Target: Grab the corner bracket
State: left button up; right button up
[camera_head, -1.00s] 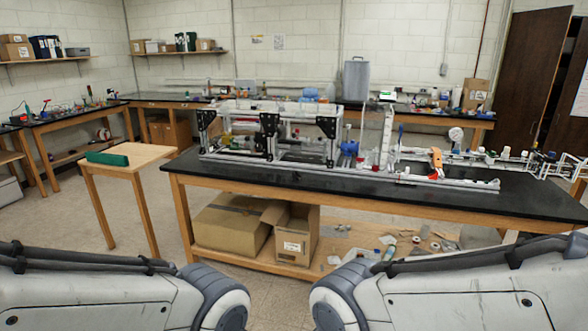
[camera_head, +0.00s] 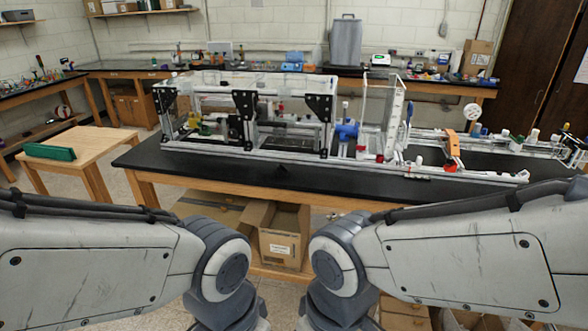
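An extrusion frame (camera_head: 290,157) of pale metal bars stands on the black-topped workbench (camera_head: 215,172). Black, roughly triangular corner brackets are fixed on its upright posts: one at the left end (camera_head: 165,99), one in the middle (camera_head: 246,104) and one at the right (camera_head: 320,108). A small dark shape (camera_head: 283,170) shows on the bench top in front of the frame; it is too small and dark to tell what it is. My two arms reach in at the bottom left and right, bending downward near the middle. Neither gripper is in view.
A small wooden table (camera_head: 95,142) with a green box (camera_head: 50,152) stands at the left. Cardboard boxes (camera_head: 283,240) sit on the shelf below the bench. The bench's front strip is mostly clear. A grey bin (camera_head: 346,42) stands on the back counter.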

aim_at(282, 171)
jog(key=u, duration=0.5)
jog(key=i, duration=0.65)
jog(key=u, duration=0.8)
jog(key=i, duration=1.5)
jog(key=z, duration=0.9)
jog(key=i, duration=0.65)
jog(key=z, duration=0.45)
